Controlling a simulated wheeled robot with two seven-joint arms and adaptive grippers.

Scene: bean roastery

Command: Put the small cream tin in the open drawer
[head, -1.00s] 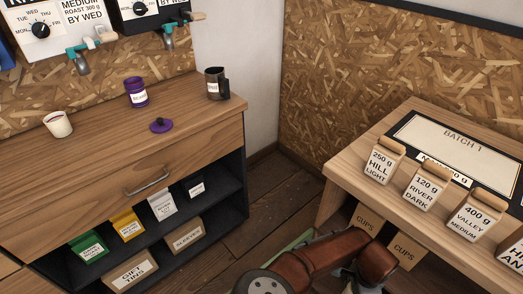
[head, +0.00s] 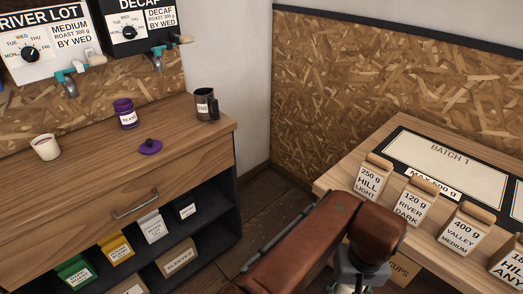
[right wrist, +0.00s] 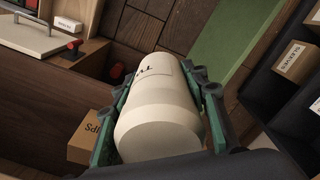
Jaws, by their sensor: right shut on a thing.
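The small cream tin (right wrist: 155,105) fills the middle of the right wrist view, with part of a dark word on its side. My right gripper (right wrist: 160,88) is shut on it, with green fingers along both sides. In the head view my right arm reaches in from the bottom, and its fingers and the tin are hidden. A drawer front with a metal handle (head: 135,205) sits under the left counter and looks closed. In the right wrist view a wooden compartment (right wrist: 110,58) shows at upper left; I cannot tell whether it is an open drawer. My left gripper is not in view.
The counter (head: 85,170) bears a cream cup (head: 46,147), a purple tin (head: 125,114), a purple lid (head: 150,147) and a dark mug (head: 205,104). Labelled bags stand on the right bench (head: 335,177). A cups box (right wrist: 92,135) is close to my right gripper. A green strip (right wrist: 235,45) lies beyond.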

